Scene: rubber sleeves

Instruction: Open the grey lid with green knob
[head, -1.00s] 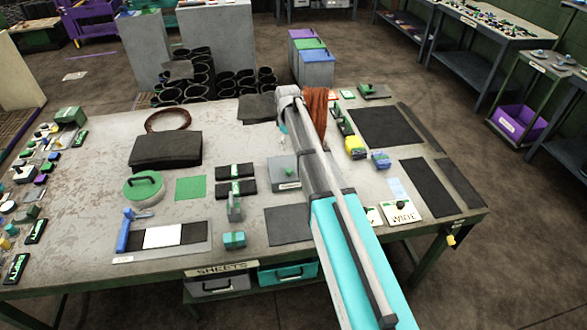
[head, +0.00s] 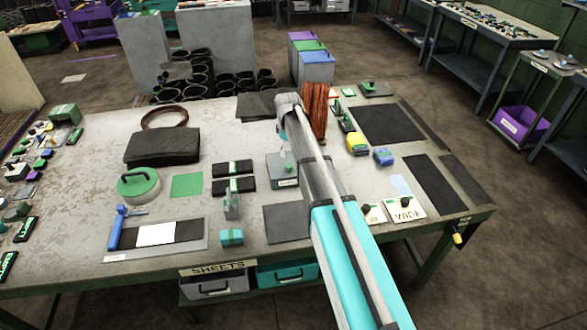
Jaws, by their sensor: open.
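A small grey box (head: 281,172) with a flat grey top, a green knob and a label on its front stands mid-table, just left of my arm. Its lid looks closed, and my arm covers its right side. A flat grey plate with a green knob (head: 376,89) lies at the back right of the table; I cannot tell which of the two is the task's lid. My arm reaches from the lower right over the table, its wrist behind the grey box.
A round green lid (head: 138,184) with a handle, a green square (head: 187,185) and black blocks (head: 234,186) lie to the left. A copper-coloured bundle (head: 315,110) stands beside my wrist. Yellow (head: 357,143) and blue blocks lie right of the arm. Dark mats cover the right side.

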